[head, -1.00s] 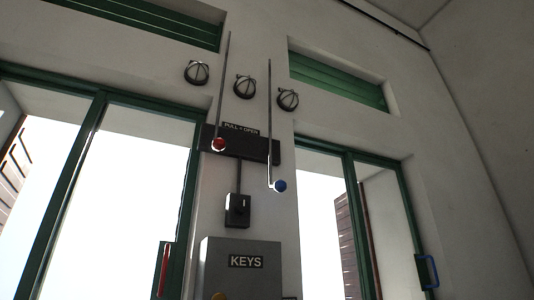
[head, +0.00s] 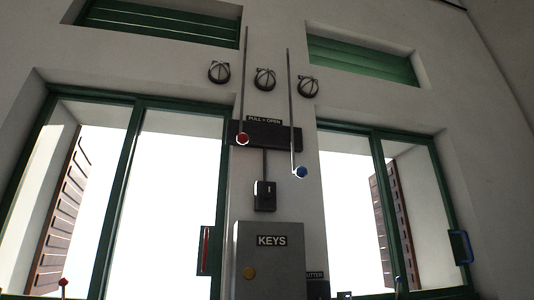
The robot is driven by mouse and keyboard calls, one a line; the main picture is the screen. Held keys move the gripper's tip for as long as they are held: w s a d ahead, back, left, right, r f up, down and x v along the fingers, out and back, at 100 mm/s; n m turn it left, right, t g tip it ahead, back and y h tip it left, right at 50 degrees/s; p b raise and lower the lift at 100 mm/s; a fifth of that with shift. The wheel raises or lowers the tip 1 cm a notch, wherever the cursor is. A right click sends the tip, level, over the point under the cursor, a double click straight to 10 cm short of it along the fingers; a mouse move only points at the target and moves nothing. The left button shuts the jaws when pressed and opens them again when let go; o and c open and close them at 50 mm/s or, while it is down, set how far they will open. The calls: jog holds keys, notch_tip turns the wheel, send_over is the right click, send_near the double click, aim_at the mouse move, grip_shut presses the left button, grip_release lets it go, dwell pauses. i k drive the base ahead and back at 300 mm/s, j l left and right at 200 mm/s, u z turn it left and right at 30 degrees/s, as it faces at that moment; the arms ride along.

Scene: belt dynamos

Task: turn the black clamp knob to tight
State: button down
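No black clamp knob can be made out for certain in the head view. A small black box (head: 265,196) with a light mark on its front is fixed to the wall between the windows, under a conduit. Whether it has to do with the clamp knob I cannot tell. My gripper is not in view.
A grey KEYS box (head: 268,268) hangs below. Green-framed windows stand left (head: 126,190) and right (head: 375,180). Round wall fittings (head: 264,79) sit above.

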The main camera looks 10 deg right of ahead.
aim_at(268, 192)
jog(key=i+j, duration=0.2)
jog(key=j, duration=0.15)
jog(key=i+j, duration=0.15)
jog(key=j, duration=0.25)
jog(key=i+j, duration=0.2)
jog(key=j, duration=0.15)
jog(key=i+j, duration=0.15)
jog(key=j, duration=0.2)
jog(key=z, duration=0.05)
